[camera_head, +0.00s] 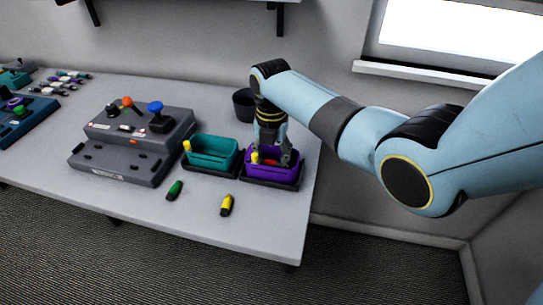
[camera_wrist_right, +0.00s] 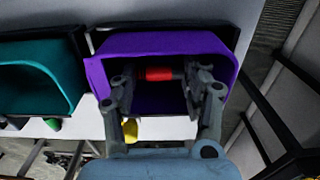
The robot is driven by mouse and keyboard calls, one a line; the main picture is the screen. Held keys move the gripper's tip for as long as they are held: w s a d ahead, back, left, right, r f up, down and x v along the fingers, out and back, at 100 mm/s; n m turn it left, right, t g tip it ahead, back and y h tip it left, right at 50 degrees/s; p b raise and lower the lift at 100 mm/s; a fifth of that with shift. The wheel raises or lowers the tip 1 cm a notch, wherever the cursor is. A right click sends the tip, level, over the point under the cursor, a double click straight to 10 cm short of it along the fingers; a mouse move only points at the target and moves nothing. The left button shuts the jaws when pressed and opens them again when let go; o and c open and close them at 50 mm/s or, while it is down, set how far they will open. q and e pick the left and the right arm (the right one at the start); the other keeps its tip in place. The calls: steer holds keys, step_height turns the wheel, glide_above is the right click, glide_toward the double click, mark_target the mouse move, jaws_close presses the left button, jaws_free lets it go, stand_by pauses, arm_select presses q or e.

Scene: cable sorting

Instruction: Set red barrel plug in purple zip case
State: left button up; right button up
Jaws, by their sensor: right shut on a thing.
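The purple zip case (camera_head: 272,174) stands open on a dark tray at the right end of the table. It also shows in the right wrist view (camera_wrist_right: 222,50). My right gripper (camera_head: 271,155) points down into the case. In the right wrist view my right gripper (camera_wrist_right: 158,75) is shut on the red barrel plug (camera_wrist_right: 158,74), which lies across between its fingertips inside the case opening. Whether the plug touches the case floor cannot be told. My left gripper is not in view.
A teal case (camera_head: 212,152) stands on its own tray just left of the purple one. A green plug (camera_head: 175,190) and a yellow plug (camera_head: 226,205) lie in front. A dark cup (camera_head: 243,104) stands behind. A grey console (camera_head: 135,140) is further left.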

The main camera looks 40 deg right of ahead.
mark_target(272, 155)
steer(key=o, duration=1)
steer(key=shift+o, duration=0.2)
step_height(272, 155, up, 13)
steer(key=shift+r+p, duration=0.15)
steer(key=shift+p, duration=0.2)
